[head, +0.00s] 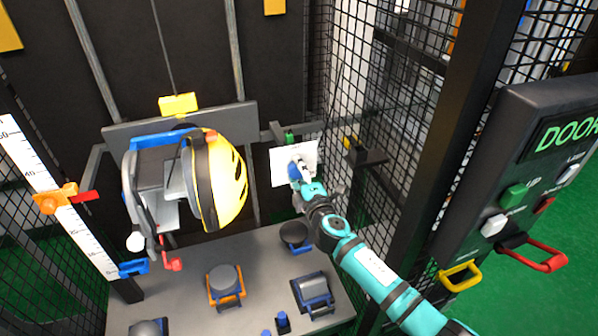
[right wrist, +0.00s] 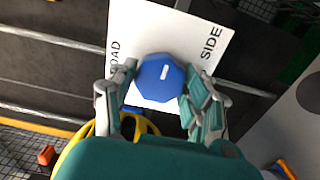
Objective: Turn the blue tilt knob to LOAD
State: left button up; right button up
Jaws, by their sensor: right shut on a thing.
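The blue tilt knob (head: 294,173) sits on a white card at the back of the cage. In the right wrist view the knob (right wrist: 161,78) is faceted, with a short white mark that stands nearly upright in the picture. The white card (right wrist: 150,27) reads SIDE to the right of the knob; lettering to the left, ending in OAD, is partly hidden by a finger. My right gripper (right wrist: 160,88) is shut on the knob, one finger on each side. In the head view my right gripper (head: 301,180) partly covers the knob. My left gripper is not in view.
A yellow helmet (head: 228,185) hangs on a carriage left of my right arm. Below is a grey base plate (head: 262,262) with several anvils. A mesh panel and dark post (head: 440,170) stand close to the right of my arm, beside a DOOR control box (head: 500,150).

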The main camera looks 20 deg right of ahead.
jog(key=n, duration=0.4)
jog(key=shift+f+n+p, duration=0.1)
jog(key=shift+n+p, duration=0.2)
jog(key=shift+p, duration=0.05)
jog(key=n+p, duration=0.1)
jog(key=n, duration=0.3)
jog(key=shift+n, duration=0.3)
jog(key=n+p, duration=0.1)
jog(key=n, duration=0.4)
jog(key=shift+a+p, duration=0.1)
jog(key=shift+p, duration=0.3)
jog(key=shift+f+n+p, duration=0.1)
jog(key=shift+n+p, duration=0.5)
jog(key=shift+n, duration=1.4)
jog(key=o, duration=1.2)
jog(key=shift+c, duration=0.2)
